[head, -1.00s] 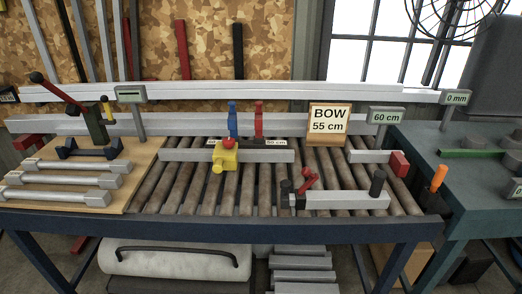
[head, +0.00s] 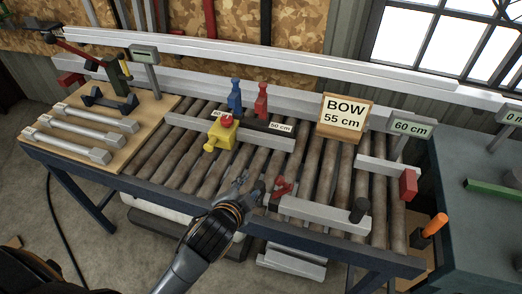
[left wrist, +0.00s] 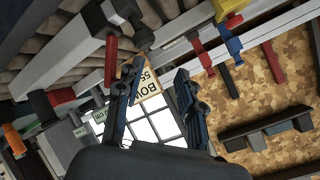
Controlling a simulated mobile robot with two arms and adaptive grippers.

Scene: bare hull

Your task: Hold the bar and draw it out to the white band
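Several pale grey bars show in the head view, and I cannot tell for sure which is the task's bar. A front bar (head: 325,215) lies across the rollers, with a red lever (head: 283,187) at its left end and a black knob (head: 359,210) near its right end. A longer bar (head: 265,137) lies behind it beside a yellow clamp (head: 219,137). My left gripper (head: 240,184) is open and empty, just left of the front bar's lever end. Its open fingers also show in the left wrist view (left wrist: 158,80). I cannot make out a white band. My right gripper is not in view.
A "BOW 55 cm" sign (head: 342,117), a "60 cm" sign (head: 411,127) and a short bar with a red end (head: 408,184) stand at the right. A wooden board (head: 112,130) holds several bars at left. Bare rollers (head: 180,165) lie left of the gripper.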

